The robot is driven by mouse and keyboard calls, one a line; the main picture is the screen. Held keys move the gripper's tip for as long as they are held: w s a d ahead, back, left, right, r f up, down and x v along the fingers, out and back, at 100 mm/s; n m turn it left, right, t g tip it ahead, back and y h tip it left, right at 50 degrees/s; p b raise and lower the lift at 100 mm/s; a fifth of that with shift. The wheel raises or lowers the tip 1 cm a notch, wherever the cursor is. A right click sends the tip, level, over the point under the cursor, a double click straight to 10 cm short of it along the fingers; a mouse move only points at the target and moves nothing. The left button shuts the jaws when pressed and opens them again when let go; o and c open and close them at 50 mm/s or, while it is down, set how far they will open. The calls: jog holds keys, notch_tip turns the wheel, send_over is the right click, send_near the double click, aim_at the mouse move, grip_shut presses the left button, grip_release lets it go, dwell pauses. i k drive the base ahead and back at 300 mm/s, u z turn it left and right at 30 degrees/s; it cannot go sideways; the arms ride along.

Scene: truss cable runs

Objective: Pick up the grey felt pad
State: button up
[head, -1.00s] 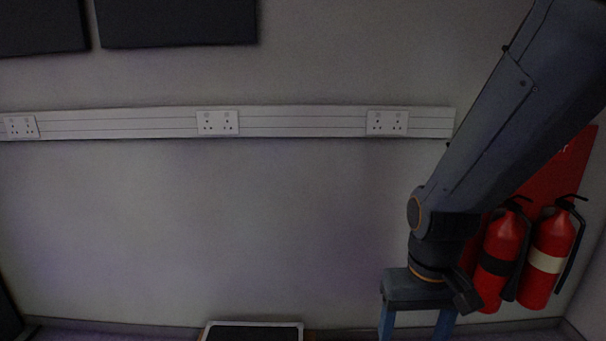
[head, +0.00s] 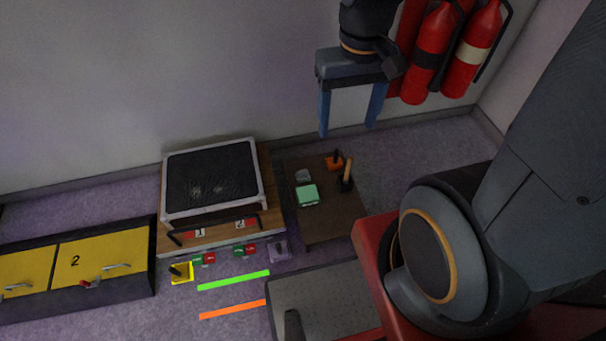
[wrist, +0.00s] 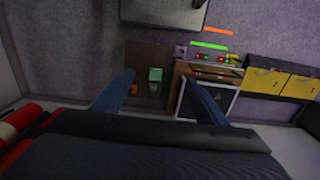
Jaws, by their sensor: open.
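A small grey piece (head: 302,175), which looks like the grey felt pad, lies on a dark brown board (head: 325,217) on the floor. It lies just behind a mint-green block (head: 307,196). In the wrist view the grey piece (wrist: 155,87) shows small and dim beside the green block (wrist: 155,74). My gripper (head: 347,131) is open and empty, its two blue fingers pointing down, well above the floor. In the wrist view the fingers (wrist: 155,76) stand either side of the board.
An orange tool (head: 334,161) and a wooden-handled tool (head: 347,174) lie right of the pad. A black-topped unit (head: 213,180) stands left of the board, yellow drawers (head: 103,255) farther left. Fire extinguishers (head: 430,55) hang at the wall. A grey slab (head: 325,300) is in front.

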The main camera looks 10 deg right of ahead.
aim_at(302, 175)
jog(key=k, duration=1.2)
jog(key=z, duration=0.6)
jog(key=i, duration=1.45)
jog(key=u, duration=0.6)
